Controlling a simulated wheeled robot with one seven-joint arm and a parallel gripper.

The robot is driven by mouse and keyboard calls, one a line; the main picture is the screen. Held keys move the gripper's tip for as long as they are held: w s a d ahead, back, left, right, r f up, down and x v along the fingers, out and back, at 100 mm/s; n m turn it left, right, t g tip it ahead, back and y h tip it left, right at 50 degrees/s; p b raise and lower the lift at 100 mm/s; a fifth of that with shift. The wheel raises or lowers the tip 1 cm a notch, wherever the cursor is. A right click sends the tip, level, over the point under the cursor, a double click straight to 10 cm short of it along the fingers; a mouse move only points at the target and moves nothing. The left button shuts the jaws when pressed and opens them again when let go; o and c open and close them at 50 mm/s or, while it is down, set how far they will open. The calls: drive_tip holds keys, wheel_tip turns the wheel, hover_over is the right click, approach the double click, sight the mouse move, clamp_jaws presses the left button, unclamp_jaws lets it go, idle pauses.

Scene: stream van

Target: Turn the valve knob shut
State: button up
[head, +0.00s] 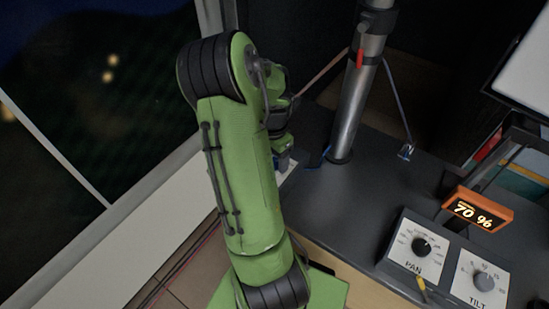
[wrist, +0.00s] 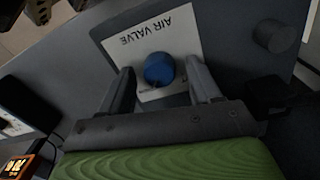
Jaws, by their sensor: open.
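The valve knob (wrist: 159,70) is round and blue in the wrist view. It sits on a white plate (wrist: 180,22) marked "AIR VALVE", which appears upside down. My gripper (wrist: 160,66) is open, with one finger on the left of the knob and one on the right. A gap shows between the knob and the left finger; the right finger is closer, and I cannot tell whether it touches. In the head view my own arm hides the knob and most of the gripper.
A metal pole (head: 359,95) rises from the dark desk. To its right stand a PAN dial (head: 421,246), a TILT dial (head: 484,281) and an orange display (head: 478,209) reading 70 %. A dark round knob (wrist: 274,36) is right of the plate in the wrist view.

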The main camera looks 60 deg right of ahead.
drive_tip(key=shift+c, duration=0.4)
drive_tip(key=c, duration=1)
drive_tip(key=shift+o, duration=0.2)
drive_tip(key=shift+n, duration=0.3)
drive_tip(key=n, duration=0.3)
drive_tip(key=shift+b, duration=0.35)
drive_tip(key=n, duration=0.5)
drive_tip(key=shift+w+b, duration=0.1)
drive_tip(key=shift+b, duration=0.25)
drive_tip(key=n, duration=0.4)
drive_tip(key=shift+n+h+b, duration=0.3)
drive_tip(key=shift+b, duration=0.05)
drive_tip(key=shift+a+n+b, duration=0.1)
drive_tip(key=shift+n+b, duration=0.25)
drive_tip(key=shift+n, duration=1.95)
